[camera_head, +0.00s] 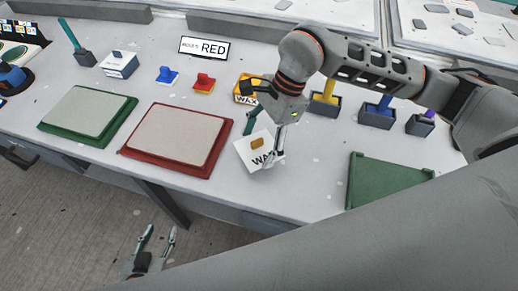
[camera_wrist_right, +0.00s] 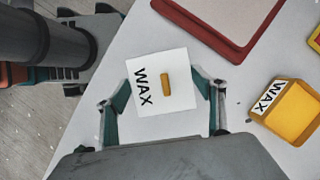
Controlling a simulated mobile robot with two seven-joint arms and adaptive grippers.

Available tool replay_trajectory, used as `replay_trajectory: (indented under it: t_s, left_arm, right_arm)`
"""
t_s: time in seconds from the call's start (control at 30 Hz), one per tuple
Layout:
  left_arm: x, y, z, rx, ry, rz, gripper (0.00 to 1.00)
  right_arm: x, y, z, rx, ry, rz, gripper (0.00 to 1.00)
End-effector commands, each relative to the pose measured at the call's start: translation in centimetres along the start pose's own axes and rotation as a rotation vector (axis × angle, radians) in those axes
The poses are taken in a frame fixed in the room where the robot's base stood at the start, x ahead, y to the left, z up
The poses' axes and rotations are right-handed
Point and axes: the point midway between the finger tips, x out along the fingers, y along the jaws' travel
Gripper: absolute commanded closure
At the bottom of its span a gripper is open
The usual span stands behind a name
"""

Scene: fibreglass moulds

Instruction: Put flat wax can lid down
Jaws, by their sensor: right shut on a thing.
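The flat wax can lid (camera_head: 244,151) is a white square plate marked WAX with a small yellow handle. My right gripper (camera_head: 264,141) is shut on it, with one finger at each of two opposite edges. In the right wrist view the lid (camera_wrist_right: 150,98) lies between the fingers of the right gripper (camera_wrist_right: 164,88), its handle facing the camera. I cannot tell whether it touches the table. The yellow wax can (camera_head: 243,98) stands behind the gripper, open at the top in the right wrist view (camera_wrist_right: 294,118). My left gripper (camera_head: 160,236) is open and empty, low in front of the table.
A red-framed mould (camera_head: 205,172) lies left of the lid, a green-framed one (camera_head: 48,128) further left. A green tray (camera_head: 380,182) lies to the right. Coloured tools stand in holders (camera_head: 375,118) behind it. A sign reading RED (camera_head: 204,47) stands behind. Bare table (camera_head: 308,185) separates lid and tray.

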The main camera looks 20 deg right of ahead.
Motion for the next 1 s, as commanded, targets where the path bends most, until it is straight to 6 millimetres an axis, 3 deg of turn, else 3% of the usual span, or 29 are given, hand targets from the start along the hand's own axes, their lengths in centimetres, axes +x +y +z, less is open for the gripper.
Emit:
replay_trajectory:
  t_s: [0.3,0.67,0.7,0.73,1.0]
  left_arm:
    - [-0.1,0.0,-0.2,0.000,0.001,0.000,0.60]
    - [0.1,0.1,0.2,0.000,0.000,0.000,0.60]
    - [0.1,0.1,0.1,0.000,0.000,0.000,0.60]
    - [0.1,0.1,0.1,0.000,-0.001,0.001,0.60]
    - [0.1,0.1,0.1,0.000,-0.001,0.001,0.60]
  right_arm:
    - [3.3,0.0,-1.3,0.000,0.000,0.001,0.46]
    - [3.7,0.0,-1.5,0.000,0.001,0.000,0.46]
    - [3.6,0.0,-1.5,0.000,0.001,0.000,0.24]
    - [3.6,0.0,-1.5,0.000,0.001,0.000,0.16]
    - [3.6,0.0,-1.5,0.000,0.001,0.000,0.15]
